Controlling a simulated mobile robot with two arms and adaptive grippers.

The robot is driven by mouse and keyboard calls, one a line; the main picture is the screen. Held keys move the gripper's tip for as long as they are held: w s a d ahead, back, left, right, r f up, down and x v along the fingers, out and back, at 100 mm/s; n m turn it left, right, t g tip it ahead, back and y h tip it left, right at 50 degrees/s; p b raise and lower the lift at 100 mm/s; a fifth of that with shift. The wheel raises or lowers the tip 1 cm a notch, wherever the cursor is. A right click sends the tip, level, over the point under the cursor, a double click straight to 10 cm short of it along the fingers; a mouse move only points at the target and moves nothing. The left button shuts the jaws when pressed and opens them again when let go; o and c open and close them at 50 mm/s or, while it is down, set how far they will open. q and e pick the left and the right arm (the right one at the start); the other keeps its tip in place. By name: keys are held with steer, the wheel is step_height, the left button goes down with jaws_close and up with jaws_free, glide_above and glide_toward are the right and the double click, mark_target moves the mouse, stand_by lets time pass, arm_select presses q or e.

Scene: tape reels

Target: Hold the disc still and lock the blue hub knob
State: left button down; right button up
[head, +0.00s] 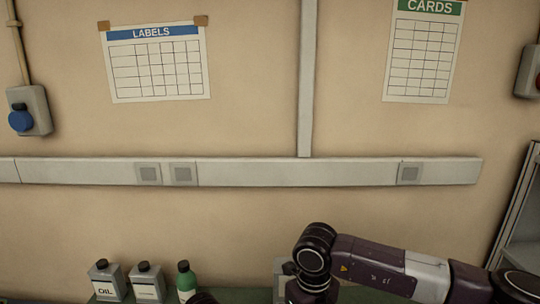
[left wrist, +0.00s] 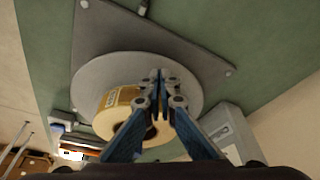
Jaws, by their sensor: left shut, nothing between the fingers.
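In the left wrist view a round light-grey disc (left wrist: 100,77) lies on a darker grey plate (left wrist: 105,28). A tan roll (left wrist: 107,125) with a printed label shows at the disc's lower edge, partly behind my fingers. My left gripper (left wrist: 158,76) is shut and empty, its fingertips together in front of the disc. I cannot tell whether they touch it. No blue hub knob can be made out; my fingers cover part of the disc. The head view shows neither disc nor gripper. My right arm crosses its lower right, with its gripper out of view.
In the head view an oil can (head: 107,282), a white can (head: 147,283) and a green bottle (head: 186,282) stand along the bottom left. A wall rail (head: 270,172) runs behind. In the left wrist view a grey box (left wrist: 222,125) sits right of the disc.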

arm_select(q)
steer(key=shift+f, duration=0.85)
stand_by(0.3)
steer(key=shift+s+f, duration=0.15)
steer(key=shift+f, duration=0.1)
stand_by(0.7)
arm_select(e)
steer(key=shift+s, duration=0.1)
